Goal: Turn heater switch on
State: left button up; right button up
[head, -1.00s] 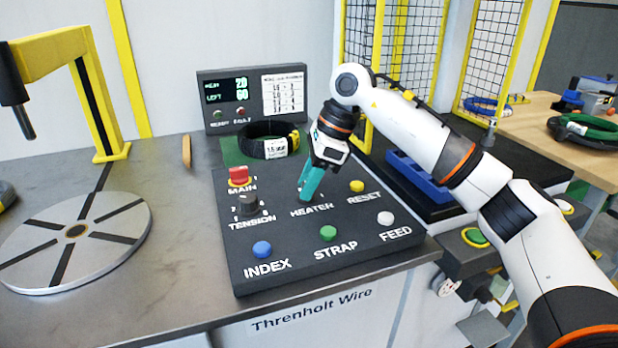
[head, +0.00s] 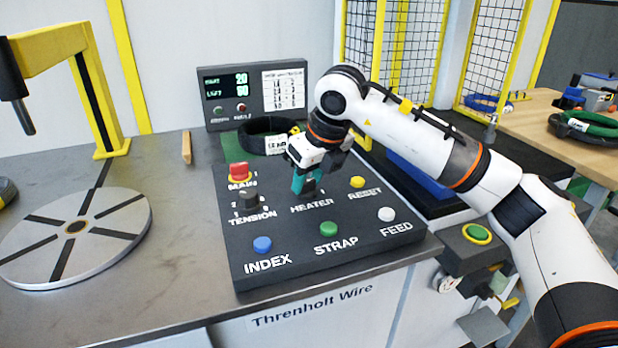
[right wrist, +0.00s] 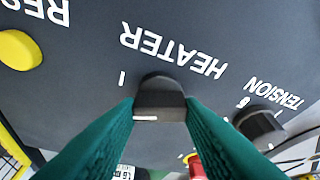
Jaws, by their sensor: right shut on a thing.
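The heater switch (right wrist: 160,98) is a dark knob with a white line, beside the word HEATER on the dark control panel (head: 245,277). In the right wrist view a "1" mark stands to one side of it. My right gripper (head: 305,189) is down at the panel above the HEATER label. Its two teal fingers are shut on the heater switch, one on each side, in the right wrist view (right wrist: 160,108). The fingers hide the switch in the head view. My left gripper is not in view.
Near the gripper are the tension knob (head: 248,200), red main switch (head: 239,172) and yellow reset button (head: 357,182). Index (head: 262,244), strap (head: 326,229) and feed (head: 386,214) buttons line the front. A display (head: 228,93) and black coil (head: 262,127) stand behind.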

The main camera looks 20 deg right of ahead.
jog(key=m+h, duration=0.1)
jog(key=m, duration=0.2)
jog(key=shift+a+m+b, duration=0.1)
jog(key=shift+m+b, duration=0.2)
jog(key=shift+m, duration=0.1)
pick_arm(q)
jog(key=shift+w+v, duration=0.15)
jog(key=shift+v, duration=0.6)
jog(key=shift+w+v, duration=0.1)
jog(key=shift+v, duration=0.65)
pick_arm(e)
jog(key=shift+m+h, duration=0.3)
jog(key=shift+h, duration=0.1)
jog(key=shift+r, duration=0.1)
jog(key=o, duration=1)
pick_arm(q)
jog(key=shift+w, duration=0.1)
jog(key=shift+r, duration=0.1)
pick_arm(e)
jog(key=shift+s+r, duration=0.1)
jog(key=shift+r, duration=0.05)
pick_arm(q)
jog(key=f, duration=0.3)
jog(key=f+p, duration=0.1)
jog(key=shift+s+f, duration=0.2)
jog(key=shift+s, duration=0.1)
pick_arm(e)
jog(key=v, duration=1.1)
jog(key=shift+s+r, duration=0.2)
jog(key=shift+s, duration=0.05)
